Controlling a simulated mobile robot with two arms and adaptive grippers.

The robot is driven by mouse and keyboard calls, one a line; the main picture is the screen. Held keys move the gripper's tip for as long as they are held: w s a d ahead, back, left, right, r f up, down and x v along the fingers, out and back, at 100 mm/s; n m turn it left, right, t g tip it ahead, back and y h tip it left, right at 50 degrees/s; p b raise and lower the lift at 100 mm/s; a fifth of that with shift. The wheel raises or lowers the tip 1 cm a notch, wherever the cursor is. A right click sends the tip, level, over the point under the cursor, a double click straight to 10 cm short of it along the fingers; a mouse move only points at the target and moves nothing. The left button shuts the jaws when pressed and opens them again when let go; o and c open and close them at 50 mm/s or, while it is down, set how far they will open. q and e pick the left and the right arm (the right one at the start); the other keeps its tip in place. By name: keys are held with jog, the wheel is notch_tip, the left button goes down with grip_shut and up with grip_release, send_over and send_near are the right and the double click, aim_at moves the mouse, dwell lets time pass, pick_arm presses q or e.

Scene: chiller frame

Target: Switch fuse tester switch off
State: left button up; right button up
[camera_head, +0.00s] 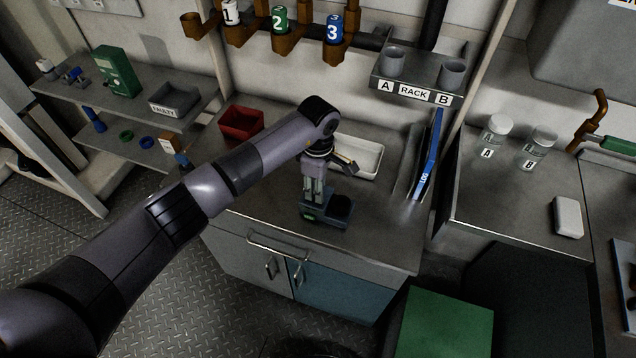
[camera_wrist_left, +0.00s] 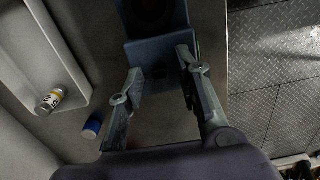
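The fuse tester (camera_head: 333,221) is a small dark blue-grey device with a green patch on its front-left. It stands on the steel counter, and its body also shows in the left wrist view (camera_wrist_left: 155,57). My left gripper (camera_head: 313,192) points down over the tester's left part. In the left wrist view my left gripper (camera_wrist_left: 160,68) has its two fingers apart, one on each side of the tester's near part, with nothing held between them. I cannot make out the switch or its position; the gripper and shadow cover that area. My right gripper is not in view.
A white tray (camera_head: 362,160) lies behind the tester, partly behind my arm. A red bin (camera_head: 241,122) stands at back left, a blue log binder (camera_head: 428,160) at right. In the left wrist view a labelled cylinder (camera_wrist_left: 50,101) and a blue cylinder (camera_wrist_left: 92,126) lie left.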

pick_arm(q)
jog(key=shift+c, duration=0.6)
grip_shut()
